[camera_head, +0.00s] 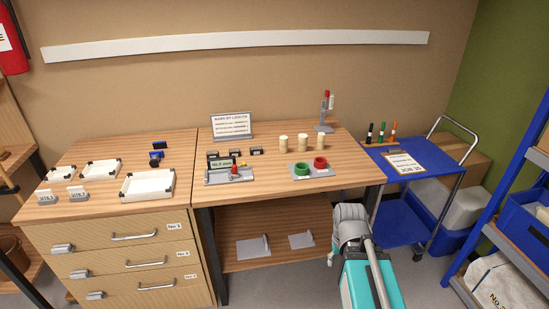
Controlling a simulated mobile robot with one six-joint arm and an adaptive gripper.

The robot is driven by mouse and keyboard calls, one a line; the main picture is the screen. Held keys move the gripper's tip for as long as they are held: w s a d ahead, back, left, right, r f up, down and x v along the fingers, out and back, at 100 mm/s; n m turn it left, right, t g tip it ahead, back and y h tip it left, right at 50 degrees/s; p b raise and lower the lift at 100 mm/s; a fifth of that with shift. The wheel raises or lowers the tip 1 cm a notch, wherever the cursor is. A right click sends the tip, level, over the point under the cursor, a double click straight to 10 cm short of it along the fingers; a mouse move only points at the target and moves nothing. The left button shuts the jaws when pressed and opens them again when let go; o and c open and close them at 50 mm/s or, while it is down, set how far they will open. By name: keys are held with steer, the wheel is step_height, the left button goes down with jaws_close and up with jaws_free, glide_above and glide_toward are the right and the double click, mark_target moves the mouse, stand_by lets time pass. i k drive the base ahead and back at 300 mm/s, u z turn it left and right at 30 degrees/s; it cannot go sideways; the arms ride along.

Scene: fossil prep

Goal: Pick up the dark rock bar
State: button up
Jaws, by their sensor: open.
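I cannot single out the dark rock bar with certainty at this size. Small dark blocks with pale fronts stand in a row on the right workbench, at its left (212,155), middle (234,152) and right (257,150). In front of them is a grey fixture (214,180) with a lit display (221,163) and a red knob (235,169). Small dark blue pieces lie on the left bench, a flat one (160,145) behind a blockier one (155,160). My arm rises at the bottom right, in front of the bench; my gripper cannot be made out.
White trays (147,196) sit on the left bench above drawers. A grey holder (310,175) has green and red cups, with cream cylinders (283,144) behind. A signboard (232,129) stands at the back. A blue cart (430,157) carries a clipboard (404,164) and markers.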

mark_target(255, 150)
steer(key=z, duration=0.15)
steer(key=k, duration=0.45)
steer(key=z, duration=0.55)
steer(key=i, duration=1.2)
steer(key=z, duration=0.35)
steer(key=i, duration=0.85)
steer(key=u, duration=0.65)
steer(key=i, duration=0.55)
steer(key=u, duration=0.7)
steer(key=i, duration=0.45)
steer(key=u, duration=0.4)
